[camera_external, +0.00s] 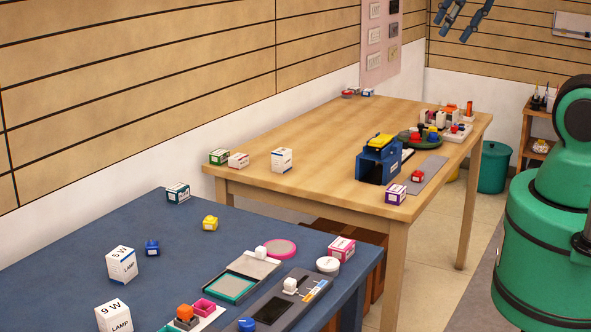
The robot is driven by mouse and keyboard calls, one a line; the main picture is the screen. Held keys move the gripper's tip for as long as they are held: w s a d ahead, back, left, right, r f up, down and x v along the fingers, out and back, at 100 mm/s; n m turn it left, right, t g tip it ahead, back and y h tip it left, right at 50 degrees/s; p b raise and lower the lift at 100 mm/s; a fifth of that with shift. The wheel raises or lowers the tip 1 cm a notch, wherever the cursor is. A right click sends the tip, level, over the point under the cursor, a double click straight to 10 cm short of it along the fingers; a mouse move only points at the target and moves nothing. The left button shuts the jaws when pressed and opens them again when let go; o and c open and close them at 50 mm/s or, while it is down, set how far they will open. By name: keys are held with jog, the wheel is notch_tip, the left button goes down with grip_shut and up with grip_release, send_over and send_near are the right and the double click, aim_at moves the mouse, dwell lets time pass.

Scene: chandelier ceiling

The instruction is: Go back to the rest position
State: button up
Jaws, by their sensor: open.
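My gripper (451,28) shows at the top edge of the external view, right of centre. Its dark blue-grey fingers point downward and stand apart, with nothing seen between them. The rest of the gripper is cut off by the frame. It appears in front of the wooden wall, above the far end of the wooden table (330,140) in the picture. My green arm and base stand at the right edge.
The wooden table holds a blue device (378,163), small boxes and a dark green round tray (404,141). A green bin (493,168) stands behind.

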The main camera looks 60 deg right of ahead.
notch_tip(320, 180, down, 4)
jog(key=b, duration=0.4)
jog(key=shift+f+b, duration=0.25)
jog(key=shift+b, duration=0.05)
